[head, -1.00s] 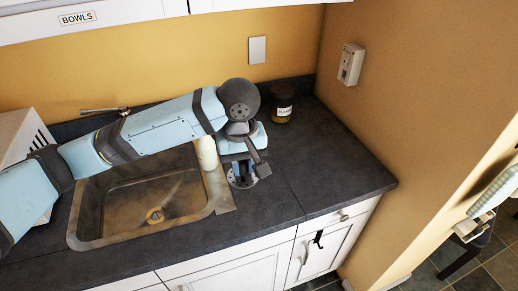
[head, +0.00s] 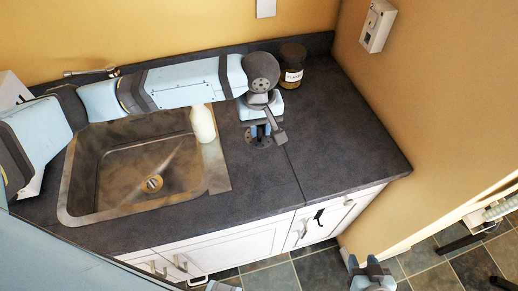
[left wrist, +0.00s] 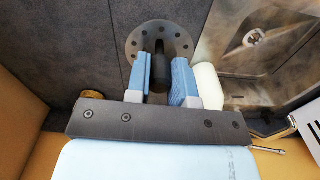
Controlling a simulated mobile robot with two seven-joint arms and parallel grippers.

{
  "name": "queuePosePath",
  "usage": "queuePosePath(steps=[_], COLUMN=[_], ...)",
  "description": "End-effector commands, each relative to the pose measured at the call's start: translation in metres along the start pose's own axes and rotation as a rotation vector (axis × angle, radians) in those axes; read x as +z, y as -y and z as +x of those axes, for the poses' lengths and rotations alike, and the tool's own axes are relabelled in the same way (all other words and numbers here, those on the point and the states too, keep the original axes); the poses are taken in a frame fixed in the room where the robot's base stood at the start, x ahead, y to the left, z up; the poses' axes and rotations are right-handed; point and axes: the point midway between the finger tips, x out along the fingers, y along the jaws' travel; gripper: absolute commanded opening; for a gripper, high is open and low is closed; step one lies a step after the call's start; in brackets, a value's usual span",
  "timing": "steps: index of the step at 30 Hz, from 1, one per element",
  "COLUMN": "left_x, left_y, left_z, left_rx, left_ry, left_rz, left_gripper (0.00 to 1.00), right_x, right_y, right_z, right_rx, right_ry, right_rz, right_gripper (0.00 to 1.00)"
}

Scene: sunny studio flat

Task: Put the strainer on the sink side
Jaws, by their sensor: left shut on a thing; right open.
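The strainer (head: 262,142), a dark grey disc with holes and an upright knob, is at the countertop just right of the sink (head: 80,183). In the left wrist view the strainer (left wrist: 160,35) lies beyond my fingertips, over the dark counter. My left gripper (head: 260,131) points down, its blue fingers shut on the strainer's knob. I cannot tell whether the disc rests on the counter or hangs just above it. My right gripper (head: 370,270) is open and empty at the bottom of the head view, over the floor in front of the cabinets.
A white bottle (head: 203,123) stands at the sink's right rim, close to my left gripper. A dark labelled jar (head: 292,65) stands in the back corner. The counter (head: 345,140) to the right is clear up to the wall. A faucet (head: 90,71) is behind the sink.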

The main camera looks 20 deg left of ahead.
Motion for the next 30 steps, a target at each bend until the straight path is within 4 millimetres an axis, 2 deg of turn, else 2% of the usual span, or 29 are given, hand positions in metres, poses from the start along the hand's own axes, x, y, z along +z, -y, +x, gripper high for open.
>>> queuePosePath(steps=[3,9,16,22,30], left_x=[0.0,0.0,0.0,0.0,0.0], left_y=[0.001,0.0,0.0,0.0,0.0], left_z=[0.032,0.066,0.082,0.111,0.115], left_rx=[-0.004,-0.001,-0.001,-0.002,0.001], left_ry=[0.002,0.001,0.0,0.0,-0.001], left_rz=[0.0,0.0,0.0,0.0,0.001], left_gripper=[0.0,0.0,0.0,0.0,0.0], right_x=[-0.003,-0.006,-0.007,-0.007,-0.007], right_y=[0.0,-0.001,-0.003,-0.003,-0.003], right_z=[-0.002,-0.002,-0.002,-0.003,-0.003], right_rx=[0.0,0.003,0.005,0.006,0.006], right_ry=[-0.001,-0.005,-0.006,-0.004,-0.004], right_rz=[-0.001,-0.002,-0.002,-0.001,0.0], right_gripper=[0.43,0.43,0.43,0.43,0.43])
